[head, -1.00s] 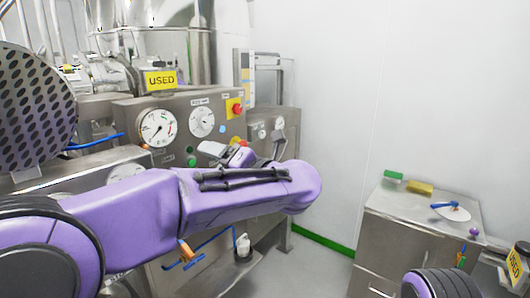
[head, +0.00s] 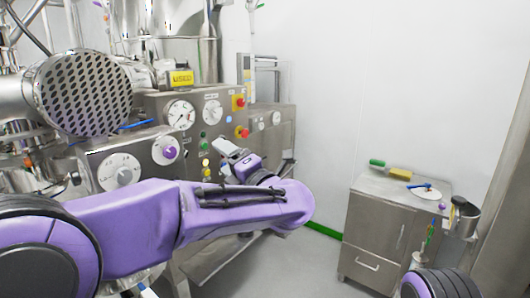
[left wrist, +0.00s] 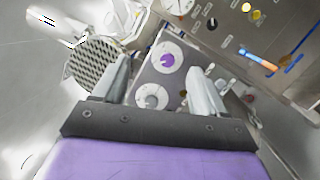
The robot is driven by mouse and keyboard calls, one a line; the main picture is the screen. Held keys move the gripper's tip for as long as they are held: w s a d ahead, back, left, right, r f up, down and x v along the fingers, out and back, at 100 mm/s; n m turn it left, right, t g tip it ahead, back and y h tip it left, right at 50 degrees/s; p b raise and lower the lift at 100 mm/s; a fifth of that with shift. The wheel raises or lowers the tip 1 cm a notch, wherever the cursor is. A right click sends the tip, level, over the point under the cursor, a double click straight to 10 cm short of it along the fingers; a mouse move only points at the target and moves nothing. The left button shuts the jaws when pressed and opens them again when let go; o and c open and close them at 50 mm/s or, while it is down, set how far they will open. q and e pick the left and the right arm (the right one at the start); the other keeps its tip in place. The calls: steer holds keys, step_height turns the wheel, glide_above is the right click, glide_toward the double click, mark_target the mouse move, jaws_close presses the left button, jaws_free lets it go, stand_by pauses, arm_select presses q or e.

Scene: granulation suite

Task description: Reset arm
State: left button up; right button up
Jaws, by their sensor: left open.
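My left arm crosses the head view from the left, bent at a purple elbow. Its left gripper (head: 224,147) is in front of the steel control panel (head: 222,121), pointing up and left. In the left wrist view the two grey fingers of the left gripper (left wrist: 160,72) stand apart with nothing between them. Behind the gap are a purple-centred dial (left wrist: 167,60) and a grey-centred dial (left wrist: 151,97). My right gripper is out of view.
A perforated round cover (head: 84,93) stands at the left. The panel carries gauges, buttons and red emergency stops (head: 241,132). A steel cabinet (head: 378,240) with a green brush, yellow brush and white disc on top stands at the right. Floor shows between them.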

arm_select(q)
steer(key=s+a+f+m+h, duration=0.1)
steer(key=a+f+m+h, duration=0.35)
steer(key=f, duration=0.75)
steer(key=s+a+f+m+h+b, duration=0.1)
steer(key=s+f+m+h, duration=0.1)
steer(key=f+m, duration=0.8)
steer(key=s+a+f+m+h, duration=0.1)
steer(key=a+f+m+h, duration=0.25)
steer(key=f, duration=1.05)
steer(key=s+a+f+m+g+b, duration=0.1)
steer(key=s+a+f+m+g, duration=0.15)
steer(key=s+f, duration=0.6)
steer(key=s+a+f+m+g, duration=0.2)
steer(key=s+a+f+g, duration=0.2)
steer(key=s+f, duration=0.45)
steer(key=s+a+f+g, duration=0.2)
steer(key=s+a+f, duration=0.1)
steer(key=s, duration=0.7)
steer(key=s+a+f+g, duration=0.3)
steer(key=s, duration=0.6)
steer(key=shift+s+a+f+y+b, duration=0.15)
steer(key=shift+s+f+y+b, duration=0.15)
steer(key=shift+s+b, duration=0.1)
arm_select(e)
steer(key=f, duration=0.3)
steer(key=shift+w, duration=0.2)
arm_select(q)
steer(key=shift+m, duration=0.25)
